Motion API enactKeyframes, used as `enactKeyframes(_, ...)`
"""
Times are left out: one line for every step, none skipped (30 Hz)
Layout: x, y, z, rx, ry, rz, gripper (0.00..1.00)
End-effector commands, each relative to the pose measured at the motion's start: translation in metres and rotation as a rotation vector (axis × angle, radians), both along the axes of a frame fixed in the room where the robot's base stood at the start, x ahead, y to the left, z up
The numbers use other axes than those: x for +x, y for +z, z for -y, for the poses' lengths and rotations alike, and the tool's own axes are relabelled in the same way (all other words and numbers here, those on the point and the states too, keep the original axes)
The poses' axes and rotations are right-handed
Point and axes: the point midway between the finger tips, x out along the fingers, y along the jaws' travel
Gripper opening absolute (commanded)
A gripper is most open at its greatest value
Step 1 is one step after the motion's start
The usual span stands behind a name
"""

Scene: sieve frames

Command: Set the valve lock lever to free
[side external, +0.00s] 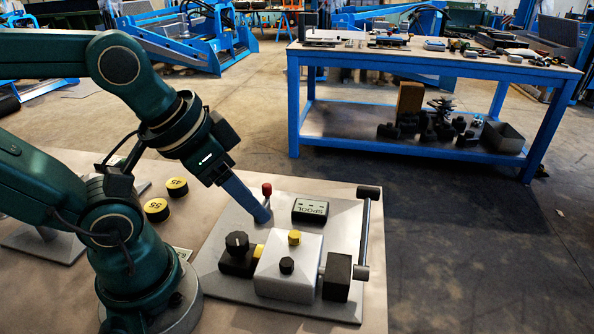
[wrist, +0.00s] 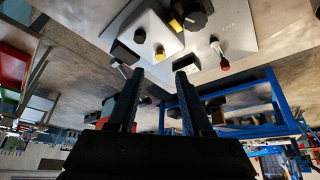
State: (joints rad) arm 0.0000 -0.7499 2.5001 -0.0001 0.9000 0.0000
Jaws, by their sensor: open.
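A grey base plate (side external: 215,285) carries a white valve block (side external: 290,265). A short red-tipped lever (side external: 267,189) stands upright at the plate's back edge; it also shows in the wrist view (wrist: 223,64). Which one is the lock lever, and any free mark, I cannot tell. My gripper (side external: 262,215) points down over the plate, close to the red-tipped lever in the side view. In the wrist view its fingers (wrist: 155,72) are apart and empty, with the red tip outside the right finger.
A large black knob (side external: 237,243) is at left; a yellow knob (side external: 294,237) and small black knob (side external: 287,265) top the block. Yellow numbered discs (side external: 157,208) lie farther left. A blue workbench (side external: 430,70) stands behind.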

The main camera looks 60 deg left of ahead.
Motion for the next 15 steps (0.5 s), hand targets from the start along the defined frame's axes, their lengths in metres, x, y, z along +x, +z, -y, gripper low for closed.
enactKeyframes(0.000, 0.000, 0.000, 0.000, 0.000, 0.000, 0.50)
enactKeyframes(0.000, 0.000, 0.000, 0.000, 0.000, 0.000, 0.56)
enactKeyframes(-0.001, 0.000, 0.000, 0.001, -0.003, -0.003, 0.56)
enactKeyframes(0.000, 0.001, 0.000, 0.002, -0.004, -0.001, 0.56)
enactKeyframes(0.001, 0.004, 0.000, 0.003, -0.006, 0.006, 0.56)
enactKeyframes(0.004, 0.009, 0.000, 0.004, -0.008, 0.015, 0.56)
enactKeyframes(0.007, 0.012, 0.000, 0.006, -0.008, 0.018, 0.56)
enactKeyframes(0.011, 0.016, -0.001, 0.006, -0.006, 0.016, 0.56)
enactKeyframes(0.017, 0.020, -0.003, 0.008, 0.004, 0.010, 0.56)
enactKeyframes(0.022, 0.023, -0.006, 0.009, 0.015, 0.001, 0.56)
enactKeyframes(0.027, 0.025, -0.008, 0.010, 0.026, -0.009, 0.56)
enactKeyframes(0.035, 0.027, -0.013, 0.011, 0.045, -0.026, 0.56)
enactKeyframes(0.041, 0.029, -0.017, 0.011, 0.060, -0.038, 0.56)
enactKeyframes(0.048, 0.030, -0.021, 0.011, 0.075, -0.052, 0.56)
enactKeyframes(0.056, 0.030, -0.027, 0.010, 0.097, -0.074, 0.56)
